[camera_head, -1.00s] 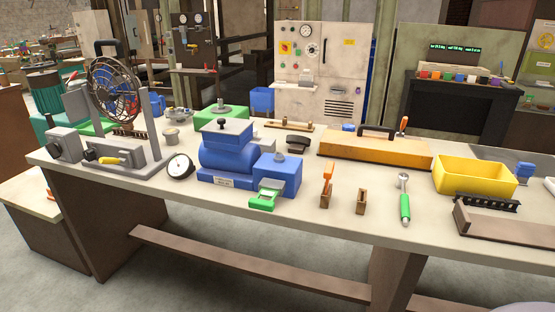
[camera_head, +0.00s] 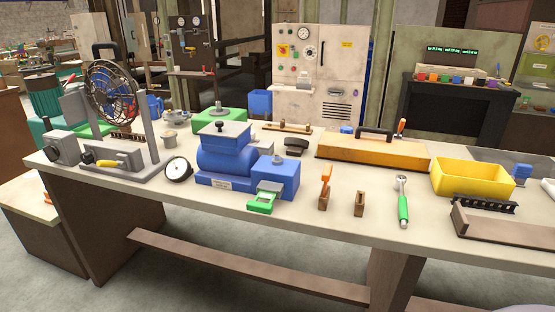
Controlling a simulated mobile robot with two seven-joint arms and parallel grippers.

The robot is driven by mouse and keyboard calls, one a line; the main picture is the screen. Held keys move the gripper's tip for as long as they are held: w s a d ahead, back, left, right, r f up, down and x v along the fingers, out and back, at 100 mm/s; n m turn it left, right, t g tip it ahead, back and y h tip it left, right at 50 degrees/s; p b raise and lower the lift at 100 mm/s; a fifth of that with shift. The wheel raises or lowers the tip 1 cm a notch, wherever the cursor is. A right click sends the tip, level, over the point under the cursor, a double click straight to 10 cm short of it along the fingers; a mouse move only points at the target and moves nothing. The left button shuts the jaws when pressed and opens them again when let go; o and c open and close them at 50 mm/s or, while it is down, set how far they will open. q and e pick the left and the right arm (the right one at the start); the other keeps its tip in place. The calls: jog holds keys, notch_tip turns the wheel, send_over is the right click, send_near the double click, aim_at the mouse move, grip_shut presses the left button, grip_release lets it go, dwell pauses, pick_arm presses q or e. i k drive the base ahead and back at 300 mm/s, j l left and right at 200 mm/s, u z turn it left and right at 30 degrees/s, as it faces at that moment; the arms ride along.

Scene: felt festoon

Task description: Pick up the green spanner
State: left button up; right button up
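A spanner with a green handle (camera_head: 403,207) and a grey metal head lies on the workbench (camera_head: 300,222), right of centre and close to the front edge. Its head points to the back and its green handle to the front. Nothing covers it. Neither of my grippers shows in the head view.
Left of the spanner stand a small wooden block (camera_head: 360,204) and an orange-handled tool (camera_head: 325,188). A yellow bin (camera_head: 473,179) and a brown tray (camera_head: 500,222) are to its right. An orange-brown box (camera_head: 373,153) lies behind it. A blue machine (camera_head: 231,165) stands further left.

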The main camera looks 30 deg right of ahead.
aim_at(401, 179)
jog(key=z, duration=1.75)
